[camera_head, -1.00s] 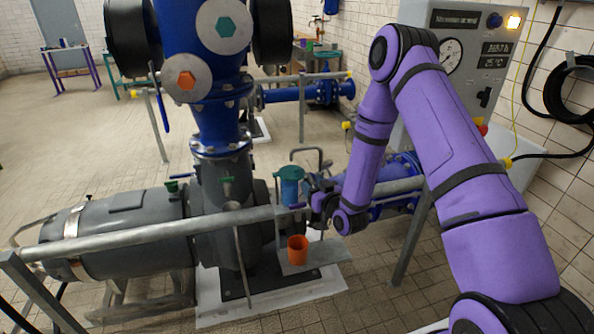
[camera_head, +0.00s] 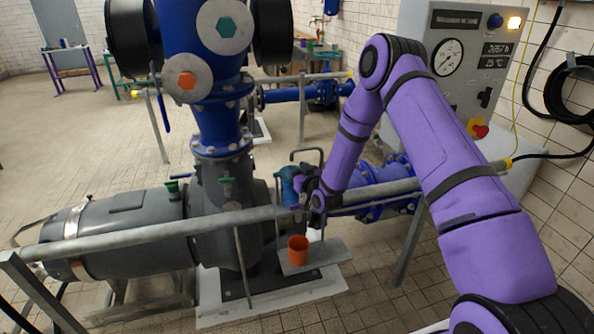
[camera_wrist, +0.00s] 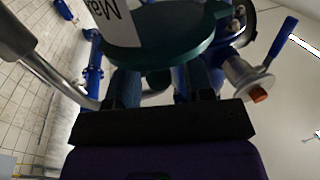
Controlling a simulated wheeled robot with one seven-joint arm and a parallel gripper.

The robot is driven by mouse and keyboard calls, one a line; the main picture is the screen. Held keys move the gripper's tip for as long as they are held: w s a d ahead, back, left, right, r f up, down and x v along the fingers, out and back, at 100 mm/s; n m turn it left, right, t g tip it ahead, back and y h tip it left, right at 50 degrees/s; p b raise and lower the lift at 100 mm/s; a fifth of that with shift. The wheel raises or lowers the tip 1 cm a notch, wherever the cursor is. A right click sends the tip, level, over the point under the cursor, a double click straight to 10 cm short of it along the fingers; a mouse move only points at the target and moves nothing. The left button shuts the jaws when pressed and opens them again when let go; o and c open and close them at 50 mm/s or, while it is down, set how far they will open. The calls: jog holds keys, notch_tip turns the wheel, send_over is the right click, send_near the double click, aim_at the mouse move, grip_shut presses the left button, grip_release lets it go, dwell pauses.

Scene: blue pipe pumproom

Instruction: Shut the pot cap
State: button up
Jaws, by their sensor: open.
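The teal pot (camera_head: 288,188) with a blue body stands beside the dark pump housing, behind the grey rail. My gripper (camera_head: 305,191) is right up against its right side and partly hides it. In the wrist view a round teal cap (camera_wrist: 165,52) with a white label fills the top middle, very close. My gripper (camera_wrist: 162,90) has its two dark fingers spread just below the cap in that picture. Nothing is clearly held between them. Whether the fingers touch the cap, and how far it is open, I cannot tell.
An orange cup (camera_head: 298,250) stands on a small grey plate (camera_head: 325,254) below the pot. A grey rail (camera_head: 150,234) crosses in front. A bent grey pipe (camera_head: 308,152) rises behind the pot. A control cabinet (camera_head: 425,30) stands at right.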

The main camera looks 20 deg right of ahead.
grip_shut()
jog(key=shift+w, duration=0.1)
jog(key=shift+w+d+n+y, duration=0.1)
jog(key=shift+w+n+y, duration=0.1)
jog(key=shift+n+y, duration=0.4)
grip_release()
